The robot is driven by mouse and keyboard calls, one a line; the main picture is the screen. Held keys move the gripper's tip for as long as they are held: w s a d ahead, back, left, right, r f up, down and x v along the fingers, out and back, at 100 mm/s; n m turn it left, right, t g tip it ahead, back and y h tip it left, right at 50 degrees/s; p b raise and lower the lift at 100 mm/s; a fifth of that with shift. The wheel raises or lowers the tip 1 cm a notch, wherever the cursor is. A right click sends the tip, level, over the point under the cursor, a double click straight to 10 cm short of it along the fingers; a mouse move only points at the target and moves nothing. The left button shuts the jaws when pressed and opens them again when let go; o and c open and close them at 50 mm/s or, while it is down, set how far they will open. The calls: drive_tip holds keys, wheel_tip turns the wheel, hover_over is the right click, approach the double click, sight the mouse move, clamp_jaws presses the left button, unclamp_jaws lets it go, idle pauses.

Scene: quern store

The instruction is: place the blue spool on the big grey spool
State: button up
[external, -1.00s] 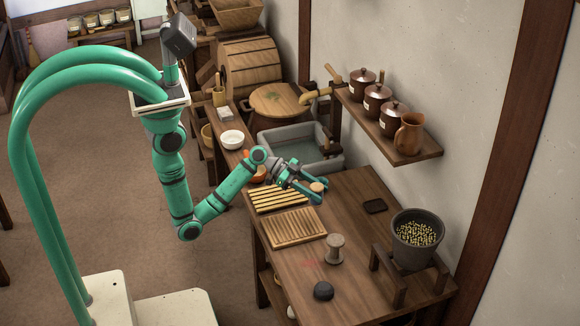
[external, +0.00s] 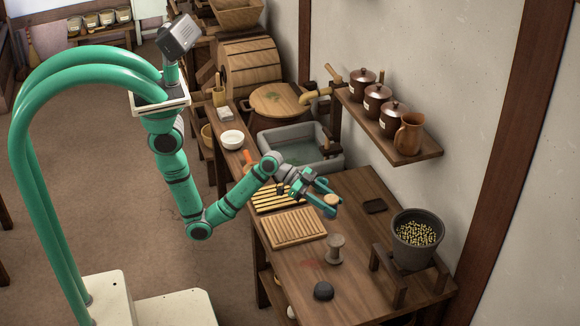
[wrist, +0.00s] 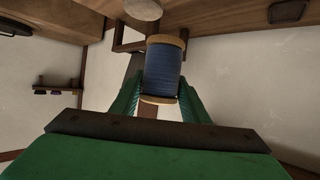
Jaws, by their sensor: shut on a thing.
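My gripper (external: 324,200) is shut on the blue spool (wrist: 163,70), which has blue thread between pale wooden ends. In the external view only a pale end of the blue spool (external: 331,199) shows clearly between the fingers, above the worktable. The big grey spool (external: 335,249) stands upright on the table, below my gripper in the picture and apart from it. A pale round end at the top of the wrist view (wrist: 143,9) may be the big grey spool; I cannot tell for sure.
On the wooden table (external: 290,262) are two slatted boards (external: 294,228), a dark round lump (external: 323,291) and a dark small tray (external: 375,206). A dark pot of yellow grains (external: 417,240) sits on a wooden stand at the right. A wall shelf (external: 415,148) holds jars and a jug.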

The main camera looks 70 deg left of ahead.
wheel_tip(320, 180, up, 2)
hover_over(335, 239)
drive_tip(key=shift+d+f, duration=0.2)
drive_tip(key=shift+f, duration=3.65)
drive_tip(key=shift+f, duration=0.15)
drive_tip(key=o, duration=1.1)
drive_tip(key=shift+c, duration=0.2)
drive_tip(key=shift+s+a+r, duration=0.1)
drive_tip(key=shift+a+r, duration=0.05)
drive_tip(key=shift+r, duration=0.1)
drive_tip(key=v, duration=1.1)
drive_tip(key=shift+s+a, duration=0.2)
drive_tip(key=shift+s, duration=0.05)
